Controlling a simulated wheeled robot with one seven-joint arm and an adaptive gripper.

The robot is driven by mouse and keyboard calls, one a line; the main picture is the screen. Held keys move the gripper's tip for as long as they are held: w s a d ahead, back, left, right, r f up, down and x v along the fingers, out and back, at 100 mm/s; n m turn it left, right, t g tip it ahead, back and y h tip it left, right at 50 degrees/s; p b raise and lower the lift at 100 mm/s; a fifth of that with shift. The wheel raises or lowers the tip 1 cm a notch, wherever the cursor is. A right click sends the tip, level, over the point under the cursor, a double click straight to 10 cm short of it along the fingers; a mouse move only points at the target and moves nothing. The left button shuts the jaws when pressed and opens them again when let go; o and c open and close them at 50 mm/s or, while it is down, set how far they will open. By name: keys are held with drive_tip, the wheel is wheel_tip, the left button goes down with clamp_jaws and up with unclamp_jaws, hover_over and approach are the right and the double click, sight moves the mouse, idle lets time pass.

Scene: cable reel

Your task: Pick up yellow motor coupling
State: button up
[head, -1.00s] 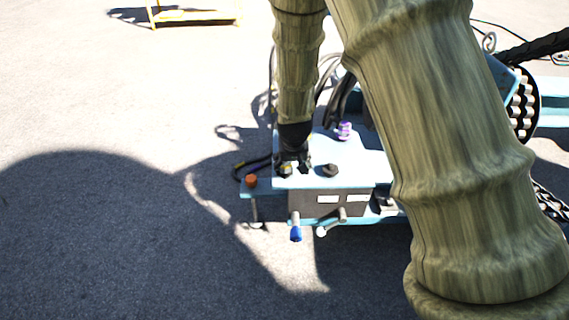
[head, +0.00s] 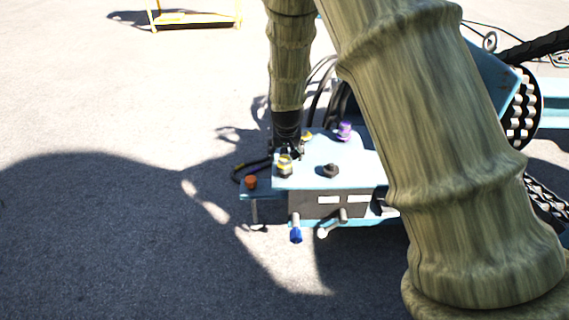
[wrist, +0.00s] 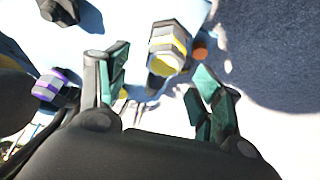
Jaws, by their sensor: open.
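The yellow motor coupling (head: 285,166) stands on the front left part of the light blue machine top in the head view, with a yellow band and a grey cap. It shows large in the wrist view (wrist: 167,46), ahead of and between my finger pads. My gripper (wrist: 160,76) is open, with no contact visible. In the head view my dark gripper (head: 287,143) is just behind and above the coupling, and its fingers are hard to make out.
A black knob (head: 330,171) sits right of the coupling, a purple coupling (head: 344,131) behind it, and an orange cap (head: 251,182) to the left. A second small yellow piece (head: 307,134) is by my gripper. A blue-tipped fitting (head: 296,235) sticks out in front.

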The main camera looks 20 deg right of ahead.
sight(285, 158)
drive_tip(key=x, duration=0.2)
drive_tip(key=b+x, duration=0.1)
drive_tip(key=x, duration=0.1)
drive_tip(key=shift+a+f, duration=0.2)
drive_tip(key=shift+f, duration=0.15)
drive_tip(key=c, duration=1.2)
